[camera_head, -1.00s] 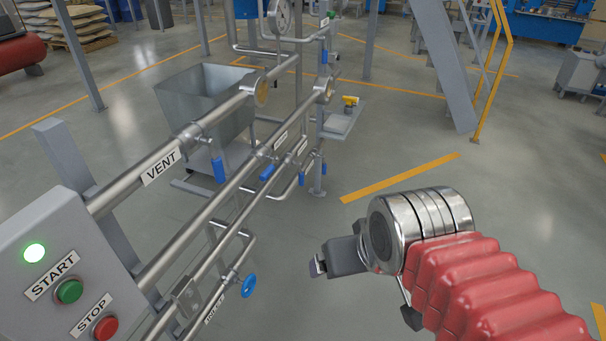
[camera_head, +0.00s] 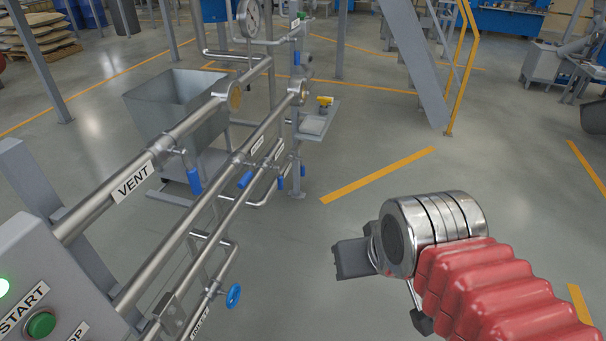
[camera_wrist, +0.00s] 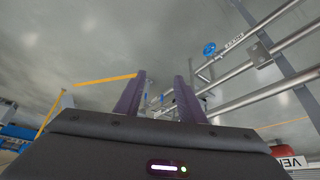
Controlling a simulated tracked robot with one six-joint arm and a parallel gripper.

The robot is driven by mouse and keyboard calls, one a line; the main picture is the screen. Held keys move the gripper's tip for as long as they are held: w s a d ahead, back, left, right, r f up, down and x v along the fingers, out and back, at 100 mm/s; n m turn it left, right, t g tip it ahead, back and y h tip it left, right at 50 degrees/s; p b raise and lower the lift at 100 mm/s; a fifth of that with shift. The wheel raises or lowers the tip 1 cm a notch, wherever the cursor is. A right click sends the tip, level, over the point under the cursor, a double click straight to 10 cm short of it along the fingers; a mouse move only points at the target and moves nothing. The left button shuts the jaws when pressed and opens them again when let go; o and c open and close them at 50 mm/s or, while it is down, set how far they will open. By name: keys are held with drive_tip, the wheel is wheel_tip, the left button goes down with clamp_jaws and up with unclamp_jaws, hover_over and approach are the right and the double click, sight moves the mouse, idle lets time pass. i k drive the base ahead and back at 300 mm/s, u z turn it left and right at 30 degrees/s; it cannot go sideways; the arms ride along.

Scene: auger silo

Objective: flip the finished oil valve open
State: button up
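Several pipes run from the lower left to the pipe stand in the head view. Small valves with blue lever handles hang on them: one (camera_head: 194,180) near the VENT label, one (camera_head: 245,179) on a middle pipe and one (camera_head: 281,183) farther along. The middle pipes' labels are too small to read, so I cannot tell which valve is the finished oil one. My gripper (camera_head: 352,258) is over open floor, right of the pipes and apart from them. In the wrist view its two purple fingers (camera_wrist: 160,97) stand apart with nothing between them.
A grey control panel (camera_head: 50,285) is at lower left, and a grey hopper (camera_head: 170,105) stands behind the pipes. The floor around my gripper is clear.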

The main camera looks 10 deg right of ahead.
sight(279, 177)
drive_tip(key=z, duration=1.15)
drive_tip(key=i, duration=2.25)
drive_tip(key=u, duration=1.1)
